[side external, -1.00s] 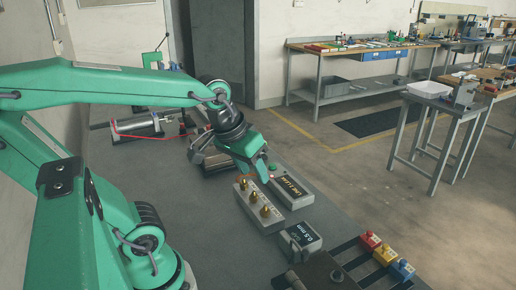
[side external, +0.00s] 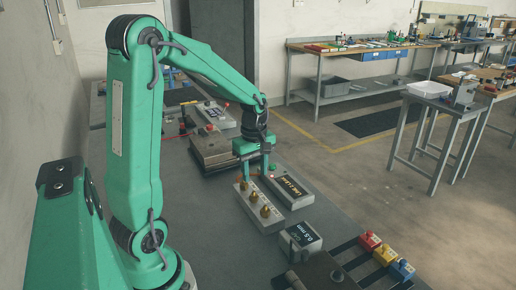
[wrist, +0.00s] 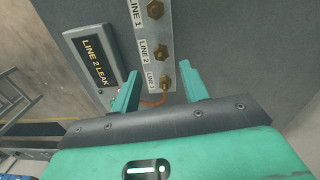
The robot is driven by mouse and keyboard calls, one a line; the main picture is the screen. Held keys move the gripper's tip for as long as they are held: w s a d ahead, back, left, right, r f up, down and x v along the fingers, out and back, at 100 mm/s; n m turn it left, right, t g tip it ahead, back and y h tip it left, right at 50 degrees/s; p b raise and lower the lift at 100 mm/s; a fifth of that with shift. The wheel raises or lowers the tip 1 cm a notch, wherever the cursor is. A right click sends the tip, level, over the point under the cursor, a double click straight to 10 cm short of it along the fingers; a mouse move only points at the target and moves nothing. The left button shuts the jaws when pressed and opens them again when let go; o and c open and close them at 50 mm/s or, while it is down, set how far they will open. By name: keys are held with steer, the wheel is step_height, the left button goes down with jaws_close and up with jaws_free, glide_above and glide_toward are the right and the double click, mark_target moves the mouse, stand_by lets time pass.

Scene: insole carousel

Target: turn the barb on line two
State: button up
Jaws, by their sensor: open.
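A pale block (side external: 247,206) bears three brass barbs in a row. In the wrist view its labels read LINE 1, LINE 2 and LINE 3. The line two barb (wrist: 161,52) is the middle one, which also shows in the side view (side external: 254,197). My gripper (wrist: 159,72) is open and empty. In the side view my gripper (side external: 255,174) points down over the block's far end. In the wrist view its fingers flank the line three barb (wrist: 166,83), and the line two barb is just beyond the fingertips. An orange line shows beside the line three barb.
A grey box (wrist: 88,62) reading LINE 2 LEAK stands beside the block. A 0.5 mm box (side external: 301,240) stands nearer, with red, yellow and blue pieces (side external: 385,254) to its right. More equipment stands behind my gripper. Bare bench lies left of the block.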

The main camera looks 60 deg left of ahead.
mark_target(254, 192)
steer(key=shift+a+f+n, duration=0.5)
steer(key=shift+f, duration=3.9)
